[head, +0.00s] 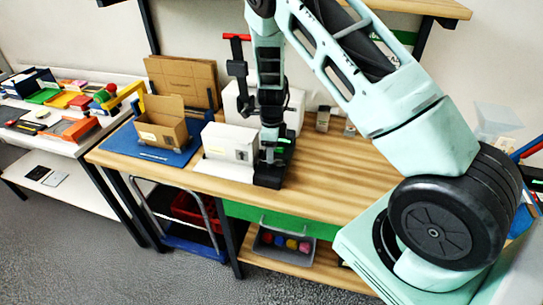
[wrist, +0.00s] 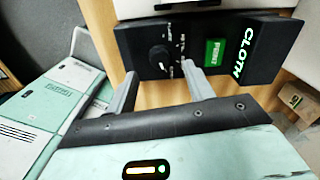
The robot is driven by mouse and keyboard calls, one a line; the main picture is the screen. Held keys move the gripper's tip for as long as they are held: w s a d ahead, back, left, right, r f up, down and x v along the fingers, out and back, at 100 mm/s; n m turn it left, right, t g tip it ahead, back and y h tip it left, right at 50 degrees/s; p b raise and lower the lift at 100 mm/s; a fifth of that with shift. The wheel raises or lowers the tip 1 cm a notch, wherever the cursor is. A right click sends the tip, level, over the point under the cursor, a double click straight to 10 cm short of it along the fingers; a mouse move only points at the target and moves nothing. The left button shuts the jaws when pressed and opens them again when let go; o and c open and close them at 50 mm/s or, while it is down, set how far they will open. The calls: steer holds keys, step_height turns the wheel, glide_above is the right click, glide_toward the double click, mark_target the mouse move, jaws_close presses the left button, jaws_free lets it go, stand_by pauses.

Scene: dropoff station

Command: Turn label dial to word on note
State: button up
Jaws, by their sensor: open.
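The label maker is a black panel (wrist: 192,72) under my gripper in the wrist view. Its round black dial (wrist: 159,58) has small white marks around it, too small to read. Right of the dial are a green button (wrist: 215,52) and a display (wrist: 242,52) with the glowing word CLOTH. My gripper (wrist: 158,82) is open, its grey fingers apart on either side of the dial's near edge; contact cannot be told. In the head view, the black label maker (head: 268,174) sits on the bench, partly hidden by my arm. I cannot make out a readable note.
A white box (head: 222,140) stands just left of the label maker. An open cardboard box (head: 165,130), with a small yellowish patch, sits on a blue mat (head: 203,130). A grey bin (head: 262,251) with coloured balls is below.

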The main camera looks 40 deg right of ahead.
steer(key=shift+f+p, duration=0.35)
steer(key=shift+f, duration=1.8)
steer(key=c, duration=1)
steer(key=shift+o, duration=0.2)
